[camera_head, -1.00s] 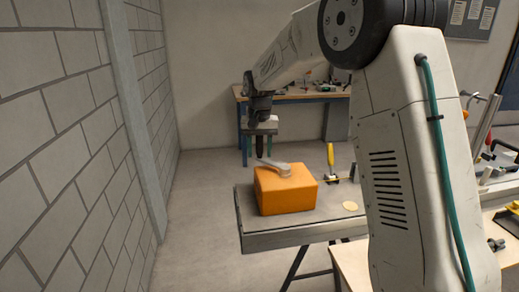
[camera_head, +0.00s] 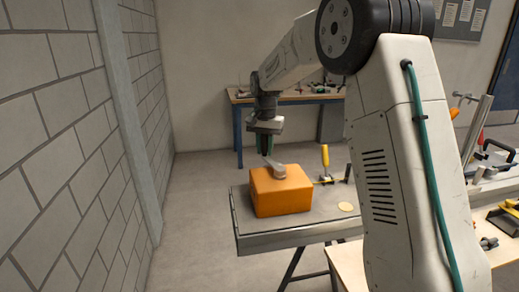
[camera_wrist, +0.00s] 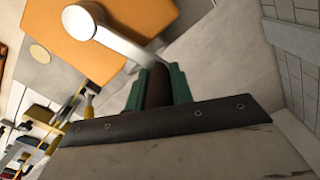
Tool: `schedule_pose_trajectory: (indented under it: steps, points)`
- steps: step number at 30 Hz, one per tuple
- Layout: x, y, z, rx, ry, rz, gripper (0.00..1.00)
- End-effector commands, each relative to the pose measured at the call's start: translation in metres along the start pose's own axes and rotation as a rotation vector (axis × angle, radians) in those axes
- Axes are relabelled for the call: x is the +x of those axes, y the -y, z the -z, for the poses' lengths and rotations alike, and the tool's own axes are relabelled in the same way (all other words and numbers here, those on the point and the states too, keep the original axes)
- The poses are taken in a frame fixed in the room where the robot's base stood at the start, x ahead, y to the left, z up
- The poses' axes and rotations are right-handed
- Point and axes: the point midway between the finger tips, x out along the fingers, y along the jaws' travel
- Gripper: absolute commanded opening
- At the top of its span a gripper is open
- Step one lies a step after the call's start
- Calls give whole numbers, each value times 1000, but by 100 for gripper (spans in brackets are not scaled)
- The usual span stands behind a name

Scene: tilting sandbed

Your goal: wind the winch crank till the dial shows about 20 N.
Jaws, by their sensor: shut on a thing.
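The orange winch box (camera_head: 282,193) sits on the grey table (camera_head: 290,236). A pale grey crank arm (camera_head: 277,169) lies across its top; in the wrist view the crank arm (camera_wrist: 118,40) runs from a round hub to my gripper. My gripper (camera_head: 266,150) is above the far left part of the box. In the wrist view, the green fingers of my gripper (camera_wrist: 157,86) are shut around the dark crank handle (camera_wrist: 158,90). A plain pale yellow disc (camera_head: 345,207) lies on the table right of the box. I see no readable dial.
A yellow-handled tool (camera_head: 325,157) stands behind the box, to its right. A block wall (camera_head: 60,130) runs along the left. A workbench (camera_head: 285,97) stands at the back. A wooden bench (camera_head: 350,262) with tools is at the right. The floor left of the table is clear.

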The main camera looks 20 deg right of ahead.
Motion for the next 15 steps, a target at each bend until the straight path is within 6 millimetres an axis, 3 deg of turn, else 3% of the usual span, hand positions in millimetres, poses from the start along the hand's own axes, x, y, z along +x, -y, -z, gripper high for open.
schedule_pose_trajectory:
  steps: [5,6,8,15]
  points:
    - [0,-2,1,-1,-1,-3,0]
    - [0,-2,1,-1,-1,-3,31]
    - [0,-2,1,-2,-1,-3,44]
    - [0,-1,0,-3,-1,-2,44]
